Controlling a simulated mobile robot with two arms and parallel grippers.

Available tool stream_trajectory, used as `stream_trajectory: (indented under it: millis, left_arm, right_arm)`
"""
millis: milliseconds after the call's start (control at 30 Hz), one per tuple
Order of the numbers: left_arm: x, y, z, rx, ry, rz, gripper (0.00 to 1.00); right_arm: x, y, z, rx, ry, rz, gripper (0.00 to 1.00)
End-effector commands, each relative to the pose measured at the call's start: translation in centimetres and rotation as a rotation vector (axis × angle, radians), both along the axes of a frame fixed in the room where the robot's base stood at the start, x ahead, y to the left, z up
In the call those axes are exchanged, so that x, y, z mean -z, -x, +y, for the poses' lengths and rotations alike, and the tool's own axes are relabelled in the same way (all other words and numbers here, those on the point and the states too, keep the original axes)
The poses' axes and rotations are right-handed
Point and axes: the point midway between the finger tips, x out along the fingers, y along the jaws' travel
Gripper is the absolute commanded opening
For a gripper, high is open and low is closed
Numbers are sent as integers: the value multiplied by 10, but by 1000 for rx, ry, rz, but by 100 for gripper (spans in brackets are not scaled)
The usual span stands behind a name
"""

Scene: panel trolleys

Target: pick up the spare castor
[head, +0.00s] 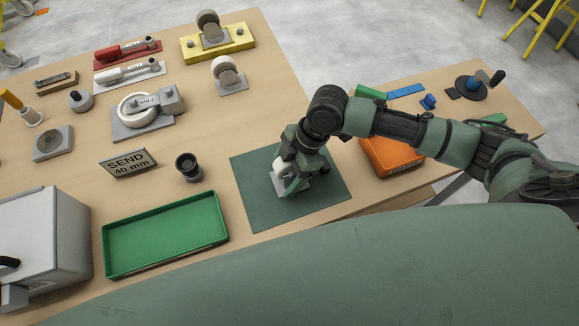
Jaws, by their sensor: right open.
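A castor (279,185) with a pale wheel and a grey plate lies on the dark green mat (327,187). My right gripper (291,183) is over it, pointing down, with its jaws open around or just beside the castor. The gripper hides part of the castor, so I cannot tell whether they touch. Another castor (228,74) stands on its plate at the back of the table, and one more castor (208,22) stands on a yellow block (241,38). No label shows which castor is the spare. My left gripper is not in view.
A large wheel fixture (146,111) stands further back. An orange bin (391,156) sits to the right, under my arm.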

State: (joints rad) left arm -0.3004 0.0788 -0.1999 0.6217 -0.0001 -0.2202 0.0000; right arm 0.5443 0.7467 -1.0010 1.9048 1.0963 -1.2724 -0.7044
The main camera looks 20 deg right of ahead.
Motion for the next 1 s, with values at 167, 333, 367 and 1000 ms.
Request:
stream_trajectory:
  millis: [167, 333, 367, 1000]
  left_arm:
    - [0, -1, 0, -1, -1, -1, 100]
    - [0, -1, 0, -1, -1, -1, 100]
    - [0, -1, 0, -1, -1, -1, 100]
    - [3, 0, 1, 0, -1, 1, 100]
  right_arm:
    - [0, 0, 0, 0, 0, 0, 62]
    - [0, 0, 0, 1, 0, 0, 14]
    - [0, 0, 0, 1, 0, 0, 6]
    - [-21, -2, 1, 0, -5, -6, 0]
